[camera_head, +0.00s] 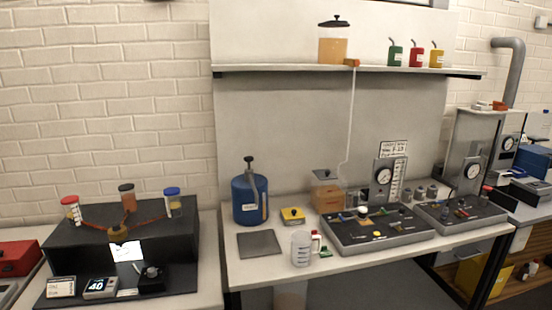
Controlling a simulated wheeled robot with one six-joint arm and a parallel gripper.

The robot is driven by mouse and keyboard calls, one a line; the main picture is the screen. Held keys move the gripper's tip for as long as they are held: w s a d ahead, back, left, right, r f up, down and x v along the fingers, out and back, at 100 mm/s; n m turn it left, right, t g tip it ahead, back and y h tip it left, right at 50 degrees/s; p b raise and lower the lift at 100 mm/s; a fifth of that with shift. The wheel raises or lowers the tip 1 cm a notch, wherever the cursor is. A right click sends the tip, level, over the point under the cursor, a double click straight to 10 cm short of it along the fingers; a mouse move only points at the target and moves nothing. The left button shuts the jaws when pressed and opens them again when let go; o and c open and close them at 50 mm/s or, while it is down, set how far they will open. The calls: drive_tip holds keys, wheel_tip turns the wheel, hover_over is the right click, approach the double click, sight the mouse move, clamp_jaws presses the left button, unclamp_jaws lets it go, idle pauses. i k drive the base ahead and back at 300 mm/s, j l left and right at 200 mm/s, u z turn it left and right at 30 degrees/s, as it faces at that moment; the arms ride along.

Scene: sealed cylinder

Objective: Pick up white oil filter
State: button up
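No thing in view can be told for certain as the white oil filter. A whitish cylinder (301,248), perhaps a measuring cup, stands upright at the front edge of the middle bench. A small white piece with a red top (316,241) stands close to its right side, partly hidden by it. A small white round piece (363,211) sits on the grey control panel (410,233). It is too small to identify. My gripper is not in view.
A blue canister (250,199), a yellow box (292,215) and a grey plate (259,244) are on the middle bench (262,272). A shelf (280,68) above holds an orange-filled jar (333,45) and small coloured cans. A black stand (70,245) with capped jars is at left.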

sight(362, 213)
drive_tip(key=i+l, duration=0.25)
drive_tip(key=l, duration=0.2)
drive_tip(key=i+z, duration=0.1)
drive_tip(key=i, duration=0.45)
drive_tip(key=i+j, duration=0.15)
drive_tip(key=j+z, duration=0.2)
